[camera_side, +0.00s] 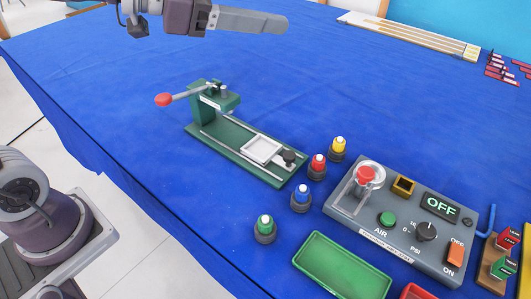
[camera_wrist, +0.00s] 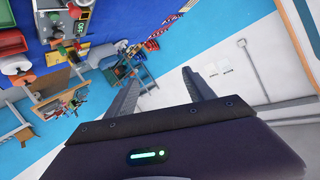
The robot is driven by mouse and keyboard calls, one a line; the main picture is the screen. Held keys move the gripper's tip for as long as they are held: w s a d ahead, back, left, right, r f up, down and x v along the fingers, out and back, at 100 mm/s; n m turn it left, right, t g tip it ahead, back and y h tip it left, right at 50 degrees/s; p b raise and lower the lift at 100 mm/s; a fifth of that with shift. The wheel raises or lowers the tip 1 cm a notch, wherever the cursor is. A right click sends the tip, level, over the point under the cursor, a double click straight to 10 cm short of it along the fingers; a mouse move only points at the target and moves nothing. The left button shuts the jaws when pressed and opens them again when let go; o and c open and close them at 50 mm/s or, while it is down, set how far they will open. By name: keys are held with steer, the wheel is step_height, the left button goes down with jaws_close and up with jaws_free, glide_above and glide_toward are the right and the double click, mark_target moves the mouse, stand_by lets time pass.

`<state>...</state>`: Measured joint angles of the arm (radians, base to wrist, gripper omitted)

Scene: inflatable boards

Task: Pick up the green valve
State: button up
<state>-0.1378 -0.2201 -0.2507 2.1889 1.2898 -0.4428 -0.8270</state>
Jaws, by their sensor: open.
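The green valve (camera_side: 265,229) stands upright on the blue table in the side view. It has a dark round base, a green collar and a pale tip. It is at the near end of a row of similar valves, left of the green tray. My gripper (camera_side: 280,24) is high at the top of the side view, far behind and above the valve, with its long grey fingers pointing sideways to the right. In the wrist view the two fingers (camera_wrist: 161,76) are apart with nothing between them. I cannot make out the green valve in the wrist view.
Blue (camera_side: 301,199), red (camera_side: 317,167) and yellow (camera_side: 339,149) valves stand in the row. A green press (camera_side: 215,120) with a red-knobbed lever stands behind. A grey control box (camera_side: 400,240) and green tray (camera_side: 342,267) lie to the right. The table's left part is bare.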

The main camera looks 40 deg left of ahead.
mark_target(272, 229)
steer(key=s+d+f+m+g+h, duration=0.5)
steer(key=s+d+f+g, duration=0.2)
steer(key=s+g, duration=0.3)
steer(key=f, duration=2.6)
steer(key=shift+s+d, duration=0.3)
steer(key=shift+s, duration=0.05)
steer(key=x, duration=0.5)
jaws_close()
